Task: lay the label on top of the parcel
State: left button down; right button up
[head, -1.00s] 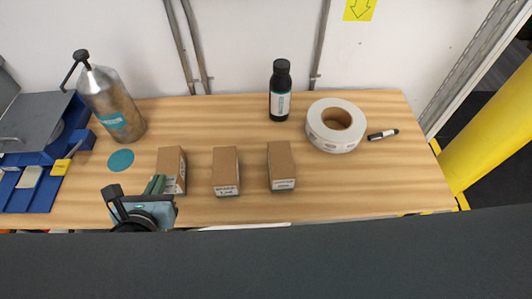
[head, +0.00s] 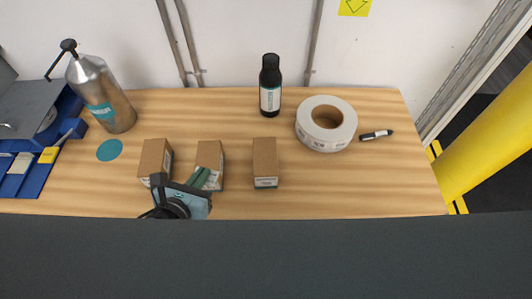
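Three brown cardboard parcels with white printed labels on their fronts stand in a row on the wooden bench: a left one (head: 154,158), a middle one (head: 210,155) and a right one (head: 264,158). I cannot tell which one the task means. A white roll of labels (head: 345,118) lies at the right of the bench. No loose label shows clearly. My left gripper (head: 199,178) is low in front of the middle parcel and hides part of its front. Its fingers look small and dark green, and their gap is unclear. My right gripper is not in view.
A black bottle (head: 270,88) stands behind the right parcel. A metal bottle (head: 112,108), a teal disc (head: 109,150) and a blue tray (head: 38,180) are at the left. The bench's right front is clear.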

pick_arm(q)
jog(key=shift+w+d+f+m+h, duration=0.1)
jog(key=shift+d+f+m+h, duration=0.5)
jog(key=shift+d, duration=0.35)
send_over(264, 160)
jog(key=s+a, duration=0.1)
jog(key=a, duration=0.1)
jog(key=shift+s+d+f, duration=0.1)
jog(key=shift+d+f, duration=0.1)
jog(key=shift+f, duration=0.5)
jog(key=shift+w+d, duration=0.65)
jog(key=shift+d, duration=0.15)
notch_tip(264, 160, down, 4)
jog(key=shift+r+b, duration=0.15)
jog(key=shift+b, duration=0.4)
jog(key=shift+r, duration=0.1)
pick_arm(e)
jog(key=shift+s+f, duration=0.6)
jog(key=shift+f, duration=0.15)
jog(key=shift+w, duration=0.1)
pick_arm(q)
jog(key=c, duration=1.7)
grip_release()
jog(key=shift+f, duration=0.2)
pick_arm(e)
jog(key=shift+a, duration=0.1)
